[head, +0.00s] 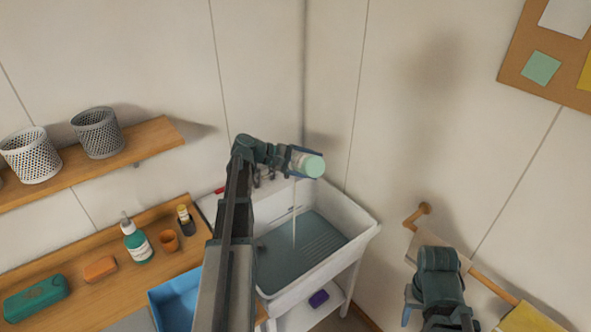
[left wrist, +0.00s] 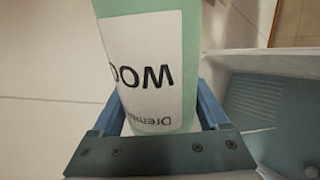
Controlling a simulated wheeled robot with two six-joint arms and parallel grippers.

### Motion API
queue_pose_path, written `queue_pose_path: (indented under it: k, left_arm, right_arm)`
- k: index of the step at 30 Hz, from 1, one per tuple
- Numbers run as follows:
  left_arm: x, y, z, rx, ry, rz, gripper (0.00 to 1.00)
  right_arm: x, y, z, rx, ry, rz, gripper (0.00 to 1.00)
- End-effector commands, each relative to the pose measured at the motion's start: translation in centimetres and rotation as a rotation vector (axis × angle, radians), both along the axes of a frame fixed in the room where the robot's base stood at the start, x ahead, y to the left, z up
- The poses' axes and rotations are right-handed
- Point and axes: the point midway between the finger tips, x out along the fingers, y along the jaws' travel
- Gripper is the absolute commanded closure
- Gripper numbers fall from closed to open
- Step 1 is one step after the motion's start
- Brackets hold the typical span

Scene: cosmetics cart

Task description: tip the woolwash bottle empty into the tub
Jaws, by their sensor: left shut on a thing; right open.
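The woolwash bottle (head: 313,166) is pale green and held tilted on its side above the tub (head: 330,272). A thin pale stream (head: 294,215) drops from beneath it to the tub's grey floor. My left gripper (head: 303,163) is shut on the bottle. In the left wrist view the bottle (left wrist: 150,70) sits between the blue fingers, its white label with "WOO" upside down. The bottle's mouth is hidden. My right gripper (head: 410,302) is open and empty at the lower right, apart from the tub.
A wooden counter at the left holds a teal pump bottle (head: 136,242), an orange cup (head: 169,241), a small dark bottle (head: 185,220), an orange block (head: 100,269) and a teal case (head: 36,297). A blue bin (head: 172,302) stands left of my arm. A wooden rail (head: 490,285) is at the right.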

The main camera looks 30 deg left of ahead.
Motion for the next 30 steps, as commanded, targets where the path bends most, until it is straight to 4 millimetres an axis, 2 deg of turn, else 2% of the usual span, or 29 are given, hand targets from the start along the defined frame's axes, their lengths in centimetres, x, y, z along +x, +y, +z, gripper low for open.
queue_pose_path:
  k: [5,30]
  left_arm:
    - [0.22,0.23,0.42,-0.059,0.043,0.000,0.82]
    - [0.34,0.42,0.83,-0.128,0.096,0.000,0.82]
  right_arm:
    - [0.00,0.00,0.04,0.000,0.000,0.000,0.50]
    - [0.00,0.00,-0.02,0.000,0.000,0.000,0.50]
